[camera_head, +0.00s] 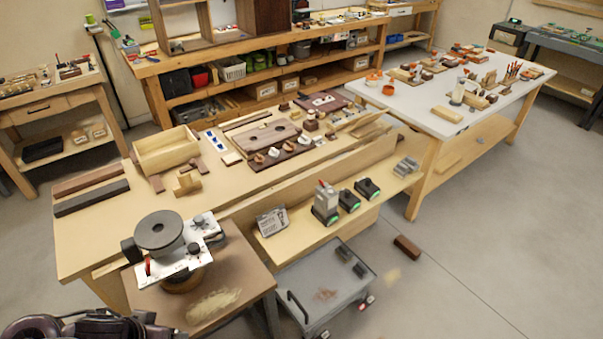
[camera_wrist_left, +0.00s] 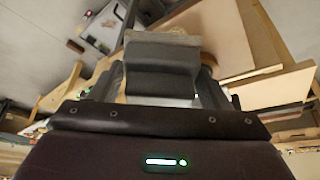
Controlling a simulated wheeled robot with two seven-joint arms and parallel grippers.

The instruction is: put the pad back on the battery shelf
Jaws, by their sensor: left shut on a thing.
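In the left wrist view my left gripper (camera_wrist_left: 162,88) is shut on a dark grey, stepped block (camera_wrist_left: 162,52), which looks like the pad. Its far side is hidden. In the head view only dark parts of my arm show at the bottom left; the held pad cannot be made out there. The battery shelf (camera_head: 268,243) is the pale ledge along the front of the middle bench. My right gripper is not in view.
A small table (camera_head: 235,270) with a round-topped machine (camera_head: 160,232) stands at the front left. A grey cart (camera_head: 310,300) stands below the shelf. A brown block (camera_head: 407,246) lies on the floor, otherwise clear to the right.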

